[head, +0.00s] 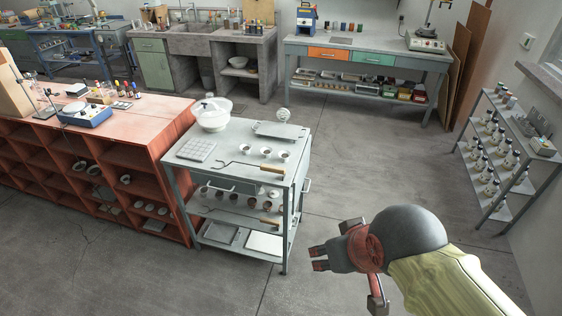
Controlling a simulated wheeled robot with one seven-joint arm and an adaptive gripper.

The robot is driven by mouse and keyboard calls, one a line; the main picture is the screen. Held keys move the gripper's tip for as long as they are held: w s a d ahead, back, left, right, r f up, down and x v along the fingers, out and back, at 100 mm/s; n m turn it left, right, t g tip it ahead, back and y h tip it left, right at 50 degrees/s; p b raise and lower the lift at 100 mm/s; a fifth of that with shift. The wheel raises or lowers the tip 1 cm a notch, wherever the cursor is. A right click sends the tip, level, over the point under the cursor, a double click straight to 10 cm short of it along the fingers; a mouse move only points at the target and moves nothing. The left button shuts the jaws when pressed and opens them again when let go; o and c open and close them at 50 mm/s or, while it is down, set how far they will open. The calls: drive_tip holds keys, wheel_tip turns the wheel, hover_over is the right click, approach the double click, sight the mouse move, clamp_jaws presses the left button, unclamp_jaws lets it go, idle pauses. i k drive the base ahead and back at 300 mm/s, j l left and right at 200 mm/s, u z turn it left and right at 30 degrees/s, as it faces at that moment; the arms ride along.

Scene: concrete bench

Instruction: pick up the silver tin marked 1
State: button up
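I cannot make out a silver tin marked 1, and no markings are readable at this size. Three small pale cups with dark insides, one of them the middle cup (266,152), stand on top of the grey metal cart (230,139). My gripper (319,258) is low at the centre right, over open floor to the right of the cart. Its two dark fingers point left, with a gap between them and nothing seen in it. It is apart from the cart.
A white bowl (212,118), a tray (196,151) and a wooden-handled tool (270,169) are on the cart. The red shelf unit (140,140) adjoins its left side. A rack of bottles (489,159) stands at right. Open floor (370,150) lies between cart and rack.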

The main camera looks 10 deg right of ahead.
sight(246, 149)
drive_tip(key=i+j+z, duration=0.15)
drive_tip(key=i+j, duration=0.25)
drive_tip(key=i+j+z, duration=0.1)
drive_tip(key=i+j, duration=0.25)
drive_tip(key=j, duration=0.15)
drive_tip(key=i+j+z, duration=0.15)
drive_tip(key=i+j, duration=0.2)
drive_tip(key=j, duration=0.1)
